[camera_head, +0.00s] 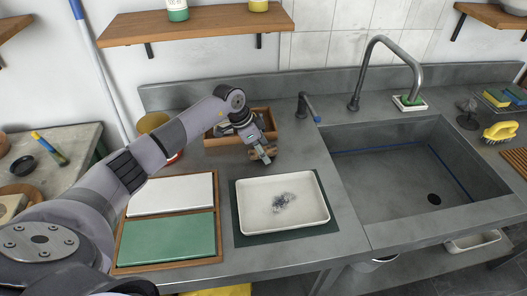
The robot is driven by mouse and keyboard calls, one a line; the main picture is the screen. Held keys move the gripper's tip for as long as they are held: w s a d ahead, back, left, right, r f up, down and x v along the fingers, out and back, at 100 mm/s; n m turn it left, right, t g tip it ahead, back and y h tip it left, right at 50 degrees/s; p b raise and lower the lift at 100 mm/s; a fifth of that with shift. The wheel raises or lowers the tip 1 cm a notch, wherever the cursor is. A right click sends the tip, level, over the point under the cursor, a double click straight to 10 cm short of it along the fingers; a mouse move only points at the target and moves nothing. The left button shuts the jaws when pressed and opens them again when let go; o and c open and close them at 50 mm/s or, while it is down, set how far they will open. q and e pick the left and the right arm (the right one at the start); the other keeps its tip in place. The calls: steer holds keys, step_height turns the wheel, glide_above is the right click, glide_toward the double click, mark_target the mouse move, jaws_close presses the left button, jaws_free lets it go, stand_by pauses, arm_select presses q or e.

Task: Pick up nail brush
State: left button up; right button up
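My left gripper (263,153) is above the counter, just in front of the wooden box and behind the white tray. A small tan wooden block (257,154), which looks like the nail brush, sits between its fingers, clear of the tray. The fingers partly hide it, and its bristles are hard to make out. A yellow-handled brush (500,131) lies at the far right beside the sink. My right gripper is not in view.
The white tray (240,205) with a dark grey smudge lies on a green mat. White and green slabs (165,240) lie in a wooden frame to the left. The wooden box (213,138) is behind. The sink (400,180) is right, with a tall faucet (385,42).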

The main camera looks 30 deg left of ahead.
arm_select(q)
steer(key=shift+c, duration=0.5)
steer(key=c, duration=1.1)
steer(key=shift+c, duration=0.2)
steer(key=shift+r, duration=0.15)
step_height(320, 180, up, 20)
steer(key=b, duration=0.3)
